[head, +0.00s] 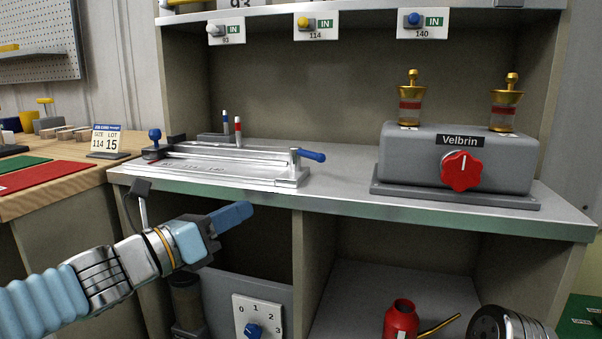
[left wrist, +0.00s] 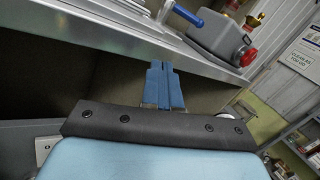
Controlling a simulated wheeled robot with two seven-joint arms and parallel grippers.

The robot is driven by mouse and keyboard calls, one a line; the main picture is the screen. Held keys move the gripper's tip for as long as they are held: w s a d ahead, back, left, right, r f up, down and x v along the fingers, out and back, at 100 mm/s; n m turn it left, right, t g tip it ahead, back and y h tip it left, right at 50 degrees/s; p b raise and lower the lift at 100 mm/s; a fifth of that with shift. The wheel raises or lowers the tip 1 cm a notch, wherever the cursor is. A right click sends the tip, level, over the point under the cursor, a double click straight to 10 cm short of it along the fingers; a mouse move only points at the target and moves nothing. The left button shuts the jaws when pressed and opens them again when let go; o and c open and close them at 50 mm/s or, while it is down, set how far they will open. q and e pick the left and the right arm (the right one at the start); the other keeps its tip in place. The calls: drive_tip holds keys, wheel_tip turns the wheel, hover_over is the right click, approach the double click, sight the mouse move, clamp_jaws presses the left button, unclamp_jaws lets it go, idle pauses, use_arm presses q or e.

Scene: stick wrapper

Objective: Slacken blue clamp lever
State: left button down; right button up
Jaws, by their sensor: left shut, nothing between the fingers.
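The blue clamp lever (head: 310,155) sticks out to the right from the near right end of a silver jig (head: 230,167) on the grey bench. In the left wrist view the blue lever (left wrist: 187,16) shows at the top, beyond the bench edge. My left gripper (head: 248,208) is shut and empty, its blue fingers together. It is in front of the bench's front edge, below and left of the lever, apart from it. It also shows in the left wrist view (left wrist: 164,70). Part of my right arm shows at the lower right of the head view; its gripper is out of view.
A grey Velbrin box (head: 400,155) with a red knob (head: 461,170) stands right of the lever. The bench's front edge (head: 400,208) lies between my left gripper and the bench top. A red can (head: 401,318) is below. Bench top between lever and box is clear.

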sight(308, 156)
use_arm(q)
drive_tip(key=s+r+m+h, duration=0.1)
drive_tip(key=s+r+m, duration=0.2)
drive_tip(key=r+m, duration=0.1)
drive_tip(key=p+x, duration=0.1)
drive_tip(key=x, duration=1.2)
drive_tip(key=shift+r, duration=0.1)
use_arm(e)
drive_tip(key=shift+w+d+r, duration=0.1)
drive_tip(key=shift+d+r, duration=0.1)
drive_tip(key=shift+r, duration=0.1)
